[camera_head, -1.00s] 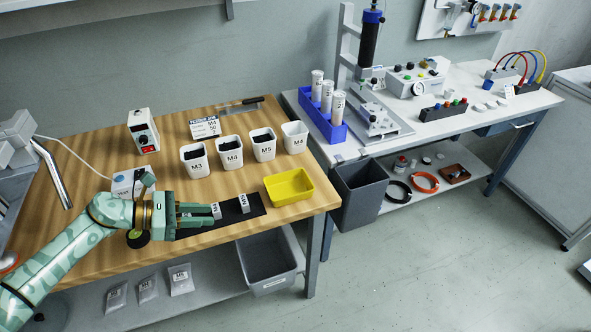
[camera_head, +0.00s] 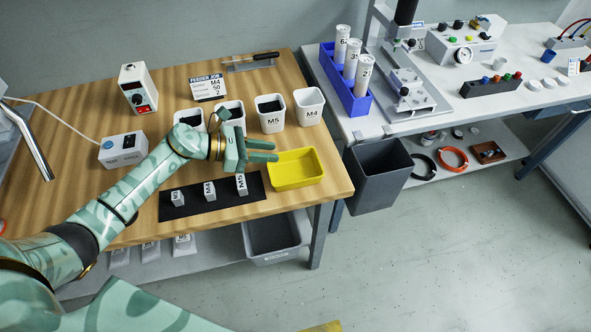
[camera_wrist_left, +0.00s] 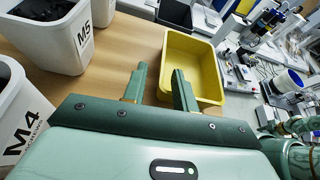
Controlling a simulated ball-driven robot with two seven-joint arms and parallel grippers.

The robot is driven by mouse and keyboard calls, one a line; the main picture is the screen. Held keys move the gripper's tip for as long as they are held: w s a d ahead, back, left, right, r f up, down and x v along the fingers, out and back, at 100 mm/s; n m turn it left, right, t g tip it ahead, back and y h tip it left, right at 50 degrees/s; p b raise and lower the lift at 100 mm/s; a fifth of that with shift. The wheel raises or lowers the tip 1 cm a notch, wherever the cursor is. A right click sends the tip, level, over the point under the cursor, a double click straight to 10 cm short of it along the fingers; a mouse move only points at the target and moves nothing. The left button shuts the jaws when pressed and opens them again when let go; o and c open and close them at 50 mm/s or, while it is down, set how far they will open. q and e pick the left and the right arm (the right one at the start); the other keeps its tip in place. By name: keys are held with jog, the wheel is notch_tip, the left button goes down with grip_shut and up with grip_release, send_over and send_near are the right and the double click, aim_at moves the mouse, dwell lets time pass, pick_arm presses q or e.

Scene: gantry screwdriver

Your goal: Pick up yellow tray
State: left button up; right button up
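The yellow tray (camera_head: 296,170) sits empty and upright at the right front of the wooden table. My left gripper (camera_head: 277,152) is at the tray's left rear edge, its fingers pointing right. In the left wrist view my left gripper (camera_wrist_left: 160,85) is open with nothing between its fingers. There one finger overlaps the near corner of the yellow tray (camera_wrist_left: 195,90), and the other shows against bare wood beside it. I cannot tell whether the fingers touch the tray. My right gripper does not show.
White bins, among them the M5 bin (camera_head: 270,114) and M4 bin (camera_head: 308,106), stand behind the tray. A black mat (camera_head: 225,197) with small labelled blocks lies left of it. A dark grey bin (camera_head: 378,177) hangs right, past the table edge.

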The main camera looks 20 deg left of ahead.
aim_at(288, 154)
pick_arm(q)
jog(key=b+x, duration=0.1)
jog(key=x, duration=0.5)
jog(key=shift+s+d, duration=0.1)
jog(key=shift+s, duration=0.1)
jog(key=shift+r, duration=0.15)
grip_shut()
